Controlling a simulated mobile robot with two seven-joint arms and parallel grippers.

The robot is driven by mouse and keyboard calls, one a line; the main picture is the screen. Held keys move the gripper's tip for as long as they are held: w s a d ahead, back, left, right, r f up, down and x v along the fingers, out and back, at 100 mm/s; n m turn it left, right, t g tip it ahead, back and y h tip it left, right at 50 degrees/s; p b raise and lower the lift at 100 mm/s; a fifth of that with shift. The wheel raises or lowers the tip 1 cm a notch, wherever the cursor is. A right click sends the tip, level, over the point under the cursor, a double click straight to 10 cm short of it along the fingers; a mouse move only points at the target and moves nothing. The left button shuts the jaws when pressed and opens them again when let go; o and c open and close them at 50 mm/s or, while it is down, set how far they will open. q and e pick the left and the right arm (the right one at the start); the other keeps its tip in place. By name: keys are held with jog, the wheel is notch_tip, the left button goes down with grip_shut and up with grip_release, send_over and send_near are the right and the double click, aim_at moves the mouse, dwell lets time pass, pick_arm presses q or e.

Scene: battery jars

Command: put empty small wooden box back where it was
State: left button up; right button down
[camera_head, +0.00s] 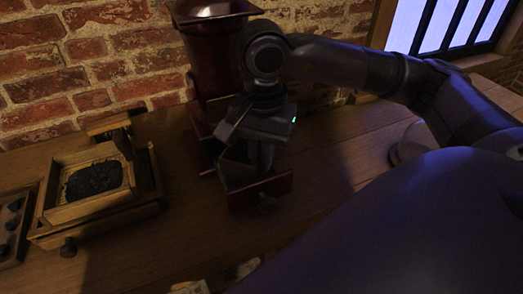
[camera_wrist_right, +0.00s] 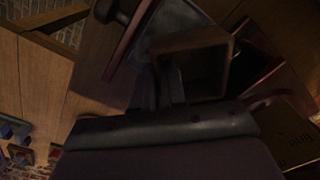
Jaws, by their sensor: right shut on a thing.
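The small wooden box (camera_head: 262,193) is a reddish-brown drawer-like box with a flat front panel and a dark knob. My right gripper (camera_head: 250,160) is shut on it and holds it in front of the dark red machine (camera_head: 207,50). In the right wrist view the open box (camera_wrist_right: 190,42) lies just beyond the fingers (camera_wrist_right: 170,85), and its dark inside looks empty. Exactly which wall the fingers grip is too dark to tell. The machine's lower part is partly hidden behind my right arm and the box. My left gripper is not in view.
A wooden box with dark grains (camera_head: 95,181) stands at the left on the table. A tray with small knobs (camera_head: 12,228) is at the left edge. A brick wall (camera_head: 60,60) closes off the back. Bare table (camera_head: 130,260) shows at the front left.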

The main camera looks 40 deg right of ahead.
jog(key=shift+f+b, duration=0.25)
jog(key=shift+b, duration=0.1)
jog(key=c, duration=1.2)
grip_release()
jog(key=shift+r, duration=0.1)
notch_tip(320, 180, up, 12)
jog(key=shift+s+r+p, duration=0.1)
jog(key=shift+r+p, duration=0.05)
jog(key=shift+p, duration=0.45)
